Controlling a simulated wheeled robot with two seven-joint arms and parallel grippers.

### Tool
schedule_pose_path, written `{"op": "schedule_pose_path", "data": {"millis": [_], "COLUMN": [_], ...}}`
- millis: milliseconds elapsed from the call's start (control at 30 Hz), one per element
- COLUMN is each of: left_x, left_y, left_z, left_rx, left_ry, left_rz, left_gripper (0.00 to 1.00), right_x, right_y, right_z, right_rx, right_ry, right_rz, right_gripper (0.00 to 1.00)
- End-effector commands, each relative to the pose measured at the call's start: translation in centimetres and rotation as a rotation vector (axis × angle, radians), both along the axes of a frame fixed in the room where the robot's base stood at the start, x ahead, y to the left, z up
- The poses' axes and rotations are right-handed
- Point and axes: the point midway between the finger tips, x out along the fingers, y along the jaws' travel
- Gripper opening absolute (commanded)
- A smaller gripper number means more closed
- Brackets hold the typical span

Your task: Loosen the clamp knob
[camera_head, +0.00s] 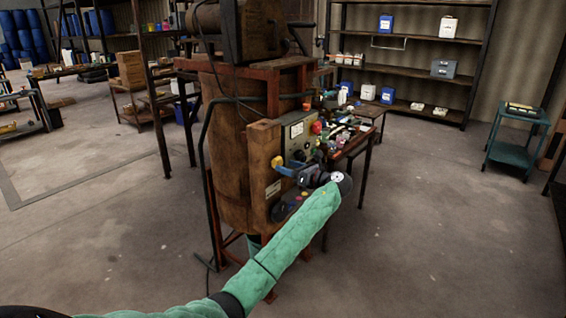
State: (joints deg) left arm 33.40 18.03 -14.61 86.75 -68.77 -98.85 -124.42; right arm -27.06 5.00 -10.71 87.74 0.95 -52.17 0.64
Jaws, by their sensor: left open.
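A brown stirred vat (232,160) stands in a rusty red frame. A control panel (299,130) is mounted on its right side, with a red knob (316,128) near the top and a yellow knob (277,161) at its left edge. I cannot tell which part is the clamp knob. My left arm reaches up from the bottom left in a green sleeve. My left gripper (291,172) is open in front of the panel, close to the yellow knob. I cannot tell if it touches anything. The gripper and wrist hide part of the panel. My right gripper is out of view.
A cluttered workbench (362,139) stands just behind and right of the panel. A teal cart (514,139) is at the right, and shelves (408,68) line the back wall. Dark cables hang beside the vat. The floor (420,220) at right is clear.

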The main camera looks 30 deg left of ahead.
Motion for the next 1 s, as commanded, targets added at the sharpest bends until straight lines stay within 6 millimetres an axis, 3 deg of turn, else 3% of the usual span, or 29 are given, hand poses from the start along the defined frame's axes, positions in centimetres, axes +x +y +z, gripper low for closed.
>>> {"op": "schedule_pose_path", "data": {"millis": [300,633,667,867,1000], "left_x": [0.2,0.3,0.3,0.3,0.3], "left_y": [3.1,3.4,3.4,3.4,3.4], "left_z": [0.1,0.0,0.0,0.0,0.0], "left_rx": [0.0,0.0,0.0,0.0,-0.001], "left_ry": [0.0,-0.001,-0.001,-0.001,-0.003], "left_rz": [-0.001,-0.002,-0.002,-0.002,-0.002], "left_gripper": [0.63,0.63,0.61,0.22,0.18], "right_x": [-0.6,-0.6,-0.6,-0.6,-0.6], "right_y": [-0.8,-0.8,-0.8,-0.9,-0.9], "right_z": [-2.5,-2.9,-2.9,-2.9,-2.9], "right_rx": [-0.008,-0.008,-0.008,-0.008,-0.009], "right_ry": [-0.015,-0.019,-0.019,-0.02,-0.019], "right_rz": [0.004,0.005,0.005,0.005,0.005], "right_gripper": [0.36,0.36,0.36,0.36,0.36]}}
